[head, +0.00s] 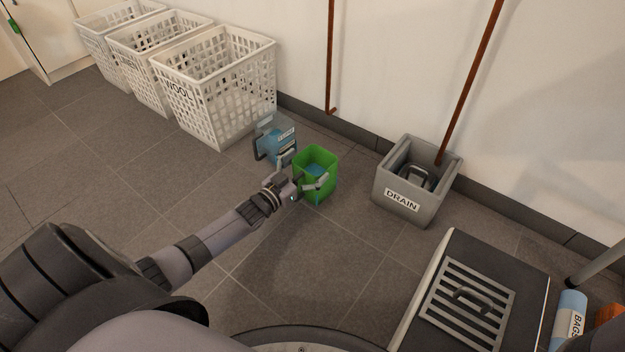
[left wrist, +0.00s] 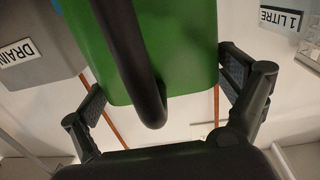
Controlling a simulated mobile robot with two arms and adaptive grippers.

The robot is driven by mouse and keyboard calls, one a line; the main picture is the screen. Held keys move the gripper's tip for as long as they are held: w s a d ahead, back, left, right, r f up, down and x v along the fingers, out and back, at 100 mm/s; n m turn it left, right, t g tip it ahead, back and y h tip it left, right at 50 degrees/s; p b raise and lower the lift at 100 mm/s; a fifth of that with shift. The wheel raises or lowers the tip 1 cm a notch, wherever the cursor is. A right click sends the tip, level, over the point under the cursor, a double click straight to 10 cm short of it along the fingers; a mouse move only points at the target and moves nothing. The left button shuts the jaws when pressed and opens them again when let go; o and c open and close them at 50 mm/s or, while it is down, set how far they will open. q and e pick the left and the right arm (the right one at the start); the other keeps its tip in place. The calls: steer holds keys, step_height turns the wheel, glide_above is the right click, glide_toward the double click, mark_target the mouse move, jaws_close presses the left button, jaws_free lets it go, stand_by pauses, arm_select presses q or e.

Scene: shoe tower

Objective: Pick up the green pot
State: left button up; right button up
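Contact at the left finger is hard to tell. My right gripper is in neither view.
A clear jug with blue contents (head: 276,143) stands close left of the pot; its label (left wrist: 281,18) reads 1 LITRE. A grey DRAIN bin (head: 405,205) is to the right. White baskets (head: 215,85) line the wall. A grated box (head: 480,290) stands front right. Floor between is clear.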

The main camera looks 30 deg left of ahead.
arm_select(q)
steer(key=c, duration=1.4)
steer(key=shift+r, duration=0.1)
steer(key=shift+c, duration=0.5)
steer(key=shift+r, duration=0.1)
